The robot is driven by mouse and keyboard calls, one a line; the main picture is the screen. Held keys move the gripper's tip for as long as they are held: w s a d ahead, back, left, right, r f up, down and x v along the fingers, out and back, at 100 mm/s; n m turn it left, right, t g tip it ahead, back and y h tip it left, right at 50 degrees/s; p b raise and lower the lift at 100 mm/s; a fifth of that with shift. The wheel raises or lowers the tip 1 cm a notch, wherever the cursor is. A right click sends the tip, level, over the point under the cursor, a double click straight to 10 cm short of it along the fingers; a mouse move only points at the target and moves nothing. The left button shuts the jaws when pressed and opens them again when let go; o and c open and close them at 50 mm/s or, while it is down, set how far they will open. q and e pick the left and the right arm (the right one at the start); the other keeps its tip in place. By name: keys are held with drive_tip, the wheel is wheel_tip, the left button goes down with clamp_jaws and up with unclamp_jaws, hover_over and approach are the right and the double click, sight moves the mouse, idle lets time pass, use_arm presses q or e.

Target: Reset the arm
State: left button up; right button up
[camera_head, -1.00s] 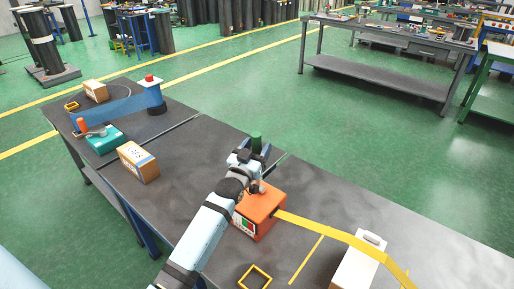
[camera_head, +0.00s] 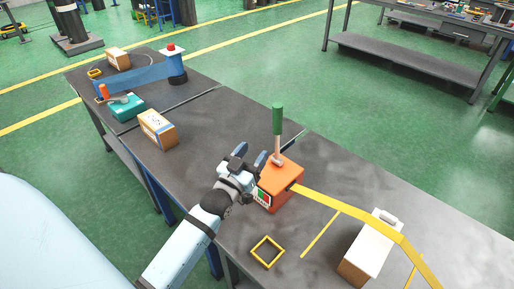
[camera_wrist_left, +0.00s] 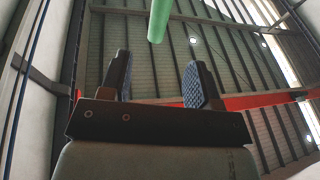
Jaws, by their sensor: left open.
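My left gripper (camera_head: 252,158) is open and empty in the head view, just left of the orange box (camera_head: 283,184) on the table. A lever with a pale rod and a green handle (camera_head: 278,118) stands nearly upright on that box. The gripper appears apart from the lever. In the left wrist view the two dark fingers (camera_wrist_left: 158,78) are spread with nothing between them. The green handle (camera_wrist_left: 160,20) shows above and beyond them. My right gripper is not in view.
The dark table (camera_head: 325,175) also carries a brown-and-white carton (camera_head: 158,129), a teal box (camera_head: 127,107), a yellow square frame (camera_head: 267,252) and a white-topped box (camera_head: 374,241). A yellow strip (camera_head: 345,207) runs right from the orange box. Green floor lies behind.

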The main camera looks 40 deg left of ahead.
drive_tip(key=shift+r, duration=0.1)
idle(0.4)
use_arm(q)
drive_tip(key=s+d+f+m+g+h+p, duration=0.2)
drive_tip(key=s+d+f+g+p, duration=0.3)
drive_tip(key=s, duration=0.4)
drive_tip(key=s+d+f+m+g+h+p, duration=0.1)
drive_tip(key=s+d+f+g+p, duration=0.3)
drive_tip(key=s+d+f, duration=0.4)
drive_tip(key=shift+s+d+m+g+h+p, duration=0.4)
drive_tip(key=shift+s+d+h+p, duration=0.2)
drive_tip(key=shift+s+p, duration=0.35)
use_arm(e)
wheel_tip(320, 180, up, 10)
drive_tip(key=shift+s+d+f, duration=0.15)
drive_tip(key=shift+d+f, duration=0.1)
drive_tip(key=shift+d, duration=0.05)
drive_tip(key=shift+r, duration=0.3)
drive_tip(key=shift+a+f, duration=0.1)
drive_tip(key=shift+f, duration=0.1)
